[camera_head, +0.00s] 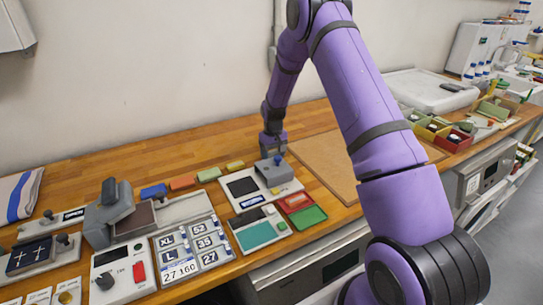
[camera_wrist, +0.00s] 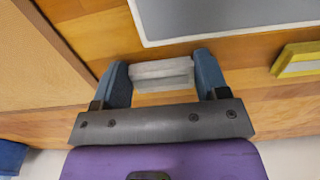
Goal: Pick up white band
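The white band (camera_wrist: 162,74) is a small pale block with a greyer lower side, seen between my gripper's fingers in the wrist view. My gripper (camera_wrist: 163,76) has one blue-grey finger at each end of the band, with almost no gap showing. Whether the fingers press on it or only stand beside it I cannot tell. In the head view my gripper (camera_head: 273,150) is low over the wooden worktop, behind the grey device with a dark panel. The white band cannot be made out there.
A yellow band (camera_wrist: 297,60) lies to the right in the wrist view. Green (camera_head: 209,174), orange (camera_head: 182,182) and blue (camera_head: 154,191) bands lie in a row leftward. The grey device (camera_head: 243,187) stands close in front; a brown board (camera_head: 325,160) is at right.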

